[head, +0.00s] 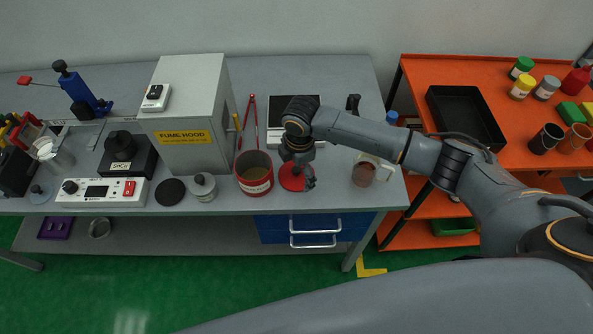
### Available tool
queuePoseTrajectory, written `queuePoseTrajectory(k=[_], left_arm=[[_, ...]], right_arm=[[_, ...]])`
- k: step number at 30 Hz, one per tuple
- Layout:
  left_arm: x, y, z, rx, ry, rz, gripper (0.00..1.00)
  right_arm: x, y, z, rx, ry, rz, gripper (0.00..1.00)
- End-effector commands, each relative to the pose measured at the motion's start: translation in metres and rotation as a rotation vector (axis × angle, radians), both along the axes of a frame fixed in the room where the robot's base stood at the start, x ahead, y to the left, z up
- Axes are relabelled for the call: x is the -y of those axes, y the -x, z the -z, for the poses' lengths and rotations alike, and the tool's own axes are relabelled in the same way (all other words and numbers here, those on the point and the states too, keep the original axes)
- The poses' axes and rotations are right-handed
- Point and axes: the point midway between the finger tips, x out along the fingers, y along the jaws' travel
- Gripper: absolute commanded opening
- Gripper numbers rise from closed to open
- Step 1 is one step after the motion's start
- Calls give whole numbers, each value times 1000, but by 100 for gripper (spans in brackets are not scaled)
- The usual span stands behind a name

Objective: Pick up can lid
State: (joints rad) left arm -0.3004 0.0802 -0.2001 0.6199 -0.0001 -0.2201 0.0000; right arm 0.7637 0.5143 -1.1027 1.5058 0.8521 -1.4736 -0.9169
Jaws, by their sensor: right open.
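A round red lid (291,179) lies on the grey bench, near its front edge. An open red can (254,184) with a pale label and brownish contents stands upright just left of the lid. My right gripper (300,170) points down over the lid and is open. It hides part of the lid, and I cannot tell whether its fingers touch it. My left gripper is not in view.
A fume hood box (187,136), a lidded pot (203,187) and a black disc (170,192) stand left of the can. An orange cart (480,85) with a black tray (465,115) is at right.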

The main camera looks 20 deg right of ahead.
Motion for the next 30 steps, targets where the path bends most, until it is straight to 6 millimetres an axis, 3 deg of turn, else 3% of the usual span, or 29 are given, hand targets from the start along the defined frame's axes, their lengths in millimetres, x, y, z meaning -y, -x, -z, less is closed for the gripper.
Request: queuePoseTrajectory(k=[9, 24, 30], left_arm=[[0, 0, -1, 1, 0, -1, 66], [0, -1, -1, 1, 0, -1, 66], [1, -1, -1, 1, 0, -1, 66]], right_arm=[[0, 0, 8, 1, 1, -1, 100], [1, 1, 10, -4, 3, 0, 0], [1, 4, 13, -9, 5, -1, 0]])
